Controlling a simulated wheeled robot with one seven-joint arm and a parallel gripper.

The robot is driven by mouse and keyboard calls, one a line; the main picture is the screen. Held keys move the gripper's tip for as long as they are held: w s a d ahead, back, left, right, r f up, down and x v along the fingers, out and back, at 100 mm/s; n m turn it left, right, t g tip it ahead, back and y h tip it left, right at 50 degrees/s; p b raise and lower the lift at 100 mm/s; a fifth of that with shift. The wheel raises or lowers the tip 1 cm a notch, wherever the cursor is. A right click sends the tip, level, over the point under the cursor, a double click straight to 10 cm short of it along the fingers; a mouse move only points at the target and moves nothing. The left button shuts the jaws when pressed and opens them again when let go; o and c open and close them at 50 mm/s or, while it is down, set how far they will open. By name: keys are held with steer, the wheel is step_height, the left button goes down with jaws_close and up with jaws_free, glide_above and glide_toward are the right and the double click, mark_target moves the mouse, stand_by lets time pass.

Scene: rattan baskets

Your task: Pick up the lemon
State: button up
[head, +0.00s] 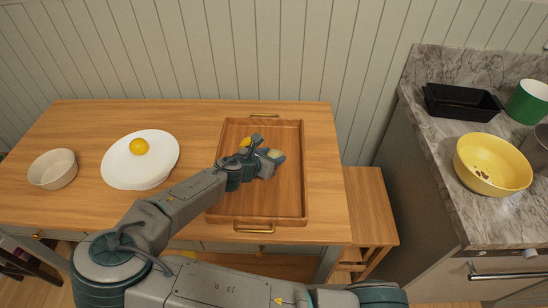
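A round yellow fruit (139,147), which may be the lemon, sits on a white plate (120,172) on the left of the wooden table. A second, smaller yellow patch (246,142) shows right beside my gripper over the wooden tray; it may be the lemon, partly hidden by the gripper, but its shape is unclear. My gripper (268,150) is over the middle of the tray (288,200), well to the right of the plate. Its fingers are small and partly hidden by my wrist, so I cannot tell whether they are open or hold anything.
A pale bowl (52,169) stands at the table's left. The tray has brass handles (254,227). On the marble counter (440,130) at the right are a yellow bowl (492,164), a black pan (460,102) and a green cup (527,102). A wooden stool (369,205) stands between.

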mark_target(271, 156)
stand_by(0.3)
steer(key=shift+r, duration=0.85)
step_height(271, 156, up, 2)
steer(key=shift+r+b, duration=0.15)
steer(key=shift+b, duration=0.15)
steer(key=s+d+r, duration=0.4)
steer(key=s+r, duration=0.3)
steer(key=s, duration=0.3)
steer(key=shift+s, duration=0.4)
